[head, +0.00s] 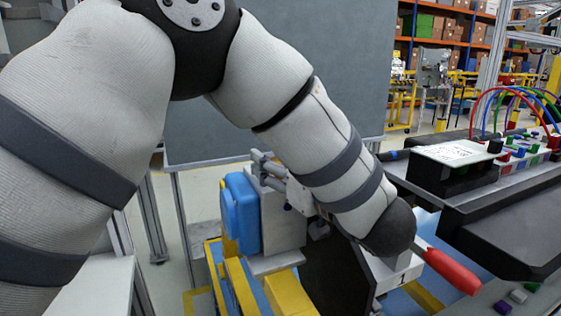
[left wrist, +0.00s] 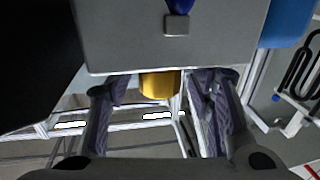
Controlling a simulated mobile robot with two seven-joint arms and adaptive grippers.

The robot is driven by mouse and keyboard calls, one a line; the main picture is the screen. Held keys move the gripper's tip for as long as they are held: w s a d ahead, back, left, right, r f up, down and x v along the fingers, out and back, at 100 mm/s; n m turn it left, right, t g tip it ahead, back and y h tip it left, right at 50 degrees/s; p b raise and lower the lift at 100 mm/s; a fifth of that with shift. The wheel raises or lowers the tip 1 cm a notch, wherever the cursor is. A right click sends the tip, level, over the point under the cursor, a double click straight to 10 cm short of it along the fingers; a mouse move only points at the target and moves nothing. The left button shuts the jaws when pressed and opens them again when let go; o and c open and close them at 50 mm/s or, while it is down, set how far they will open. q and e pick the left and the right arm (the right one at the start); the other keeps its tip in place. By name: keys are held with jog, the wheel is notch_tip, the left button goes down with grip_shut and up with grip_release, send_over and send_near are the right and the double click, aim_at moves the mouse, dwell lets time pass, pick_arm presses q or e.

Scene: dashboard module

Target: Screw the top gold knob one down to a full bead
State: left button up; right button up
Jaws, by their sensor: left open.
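In the left wrist view, a gold knob (left wrist: 160,86) sticks out from the edge of a grey block (left wrist: 140,40). It lies between the two spread fingers of my left gripper (left wrist: 163,105), with a gap to the fingers on both sides. Its far end is hidden by the block. In the head view, my left gripper (head: 268,170) is beside the upright grey block (head: 285,218). I cannot make out the gold knob there. My right gripper is not in view.
A blue part (head: 242,212) is beside the grey block, above yellow fixtures (head: 288,292). A dark blue fitting (left wrist: 178,22) is on the block's face. A red-handled screwdriver (head: 450,270) lies to the right, near my left arm. A black-and-white box (head: 455,165) is farther right.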

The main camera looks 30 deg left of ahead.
pick_arm(q)
grip_shut()
jog(key=shift+m+t, duration=0.3)
jog(key=shift+t, duration=0.1)
jog(key=m+t+h, duration=0.4)
jog(key=h, duration=0.1)
jog(key=shift+t, duration=0.3)
jog(key=shift+m+t+h, duration=0.6)
jog(key=shift+m+h, duration=0.4)
jog(key=shift+h, duration=0.4)
jog(key=shift+m+t+h, duration=0.6)
jog(key=shift+m+h, duration=0.4)
jog(key=shift+h, duration=0.7)
grip_release()
